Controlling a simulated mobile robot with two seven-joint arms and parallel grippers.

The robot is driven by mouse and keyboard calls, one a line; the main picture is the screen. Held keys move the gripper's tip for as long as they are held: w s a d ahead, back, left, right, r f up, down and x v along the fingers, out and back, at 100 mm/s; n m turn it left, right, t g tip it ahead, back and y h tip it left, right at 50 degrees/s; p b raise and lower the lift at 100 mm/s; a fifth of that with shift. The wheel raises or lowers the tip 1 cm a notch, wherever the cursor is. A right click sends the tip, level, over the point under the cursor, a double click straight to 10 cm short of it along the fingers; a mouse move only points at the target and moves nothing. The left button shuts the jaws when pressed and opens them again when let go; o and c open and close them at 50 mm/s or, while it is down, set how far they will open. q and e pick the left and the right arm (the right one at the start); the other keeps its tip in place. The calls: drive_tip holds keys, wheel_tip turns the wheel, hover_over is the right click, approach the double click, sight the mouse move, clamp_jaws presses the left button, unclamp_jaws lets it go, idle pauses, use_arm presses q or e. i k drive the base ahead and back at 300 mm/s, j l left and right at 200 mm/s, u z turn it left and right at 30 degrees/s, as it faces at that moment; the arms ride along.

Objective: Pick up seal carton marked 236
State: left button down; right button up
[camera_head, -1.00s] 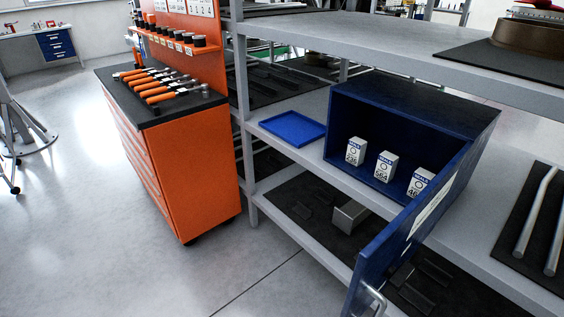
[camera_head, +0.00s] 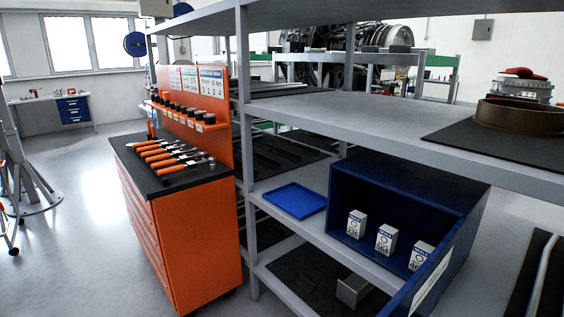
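The seal carton marked 236 (camera_head: 356,224) is a small white box with a blue top band. It stands upright at the left inside an open blue cabinet (camera_head: 341,196) on the middle shelf. A carton marked 564 (camera_head: 386,239) stands to its right. A third carton (camera_head: 421,255), its number partly hidden by the door, stands further right. The blue door (camera_head: 435,284) is swung open toward me on the right side. Neither of my grippers is in view.
An empty blue tray (camera_head: 295,201) lies on the shelf left of the cabinet. The grey shelf unit's post (camera_head: 244,120) stands beside an orange tool cart (camera_head: 190,240) carrying orange-handled tools. A brown ring (camera_head: 520,113) on a dark mat sits on the shelf above. Open floor lies at left.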

sight(357, 221)
drive_tip(key=j+z, duration=1.15)
